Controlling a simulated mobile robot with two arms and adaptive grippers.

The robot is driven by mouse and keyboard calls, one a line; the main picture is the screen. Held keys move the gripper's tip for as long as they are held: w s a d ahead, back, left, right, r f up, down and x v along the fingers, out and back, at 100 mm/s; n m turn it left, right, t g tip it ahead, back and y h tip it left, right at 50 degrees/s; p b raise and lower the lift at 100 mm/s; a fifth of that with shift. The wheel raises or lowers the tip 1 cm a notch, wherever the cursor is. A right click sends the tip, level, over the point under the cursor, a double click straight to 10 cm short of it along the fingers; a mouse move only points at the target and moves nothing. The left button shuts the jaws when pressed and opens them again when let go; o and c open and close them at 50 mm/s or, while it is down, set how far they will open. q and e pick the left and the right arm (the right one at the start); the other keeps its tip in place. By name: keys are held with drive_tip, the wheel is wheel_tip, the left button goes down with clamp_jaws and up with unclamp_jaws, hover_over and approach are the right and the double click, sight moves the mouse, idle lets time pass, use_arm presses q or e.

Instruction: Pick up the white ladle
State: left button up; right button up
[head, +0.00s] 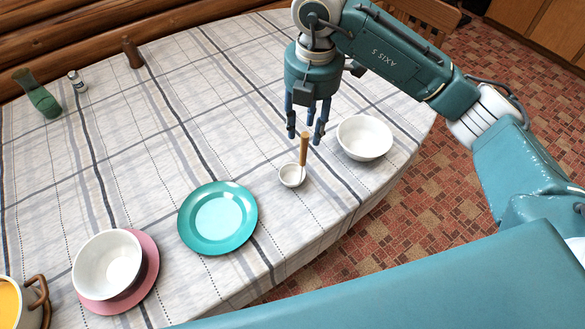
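The white ladle (291,176) is on the checked tablecloth, between the teal plate and a white bowl. Its bowl end is white and its wooden handle (304,148) points up toward my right gripper. My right gripper (308,138) is above the ladle with its fingers pointing down and spread apart. The top of the handle is near the fingertips; I cannot tell whether it is between them. Nothing appears clamped. My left gripper is not in view.
A white bowl (364,138) stands close to the right of the ladle. A teal plate (248,233) lies to its left.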

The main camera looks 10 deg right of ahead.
sight(304, 146)
wheel_tip(304, 146, down, 2)
drive_tip(key=shift+w+f+p, duration=0.1)
drive_tip(key=shift+f+p, duration=0.15)
drive_tip(key=shift+p, duration=0.15)
wheel_tip(304, 146, down, 4)
drive_tip(key=shift+r+p, duration=0.2)
drive_tip(key=shift+p, duration=0.7)
drive_tip(key=shift+f, duration=0.5)
drive_tip(key=shift+w+a, duration=0.1)
drive_tip(key=shift+w, duration=0.05)
drive_tip(key=c, duration=0.8)
clamp_jaws()
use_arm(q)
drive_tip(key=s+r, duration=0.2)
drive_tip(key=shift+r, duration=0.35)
